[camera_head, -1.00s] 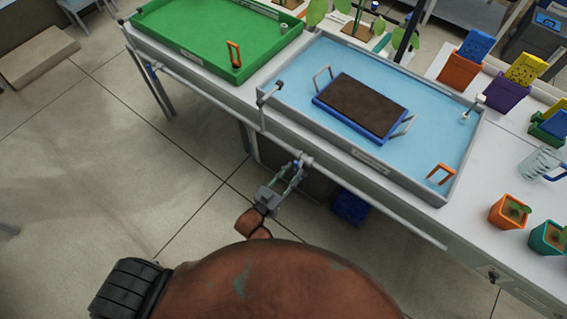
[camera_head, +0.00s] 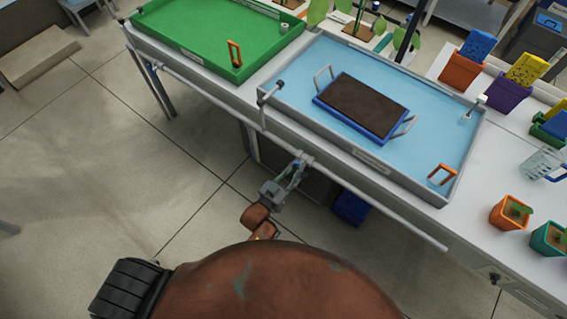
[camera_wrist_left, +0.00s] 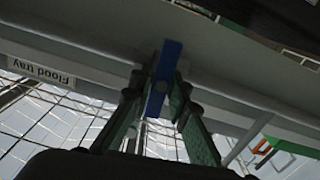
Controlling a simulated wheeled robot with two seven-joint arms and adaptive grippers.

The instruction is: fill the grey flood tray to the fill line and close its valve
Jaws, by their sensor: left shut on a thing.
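The grey flood tray (camera_head: 366,159) stands on the white bench and holds light-blue water. A blue seedling tray (camera_head: 360,106) with dark soil and two handles is in the water. I cannot make out a fill line. Below the tray's front edge my left gripper (camera_head: 299,163) is at the pipe. In the left wrist view my left gripper (camera_wrist_left: 157,92) is shut on a blue valve lever (camera_wrist_left: 169,57), with a finger on each side. The tray's label (camera_wrist_left: 41,69) shows there upside down. My right gripper is out of view.
A long grey pipe (camera_head: 387,209) runs along the bench front. A green tray (camera_head: 215,38) stands left of the flood tray. Pots (camera_head: 509,212), colored boxes (camera_head: 507,91) and a clear jug (camera_head: 540,163) stand to the right. The floor at left is open.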

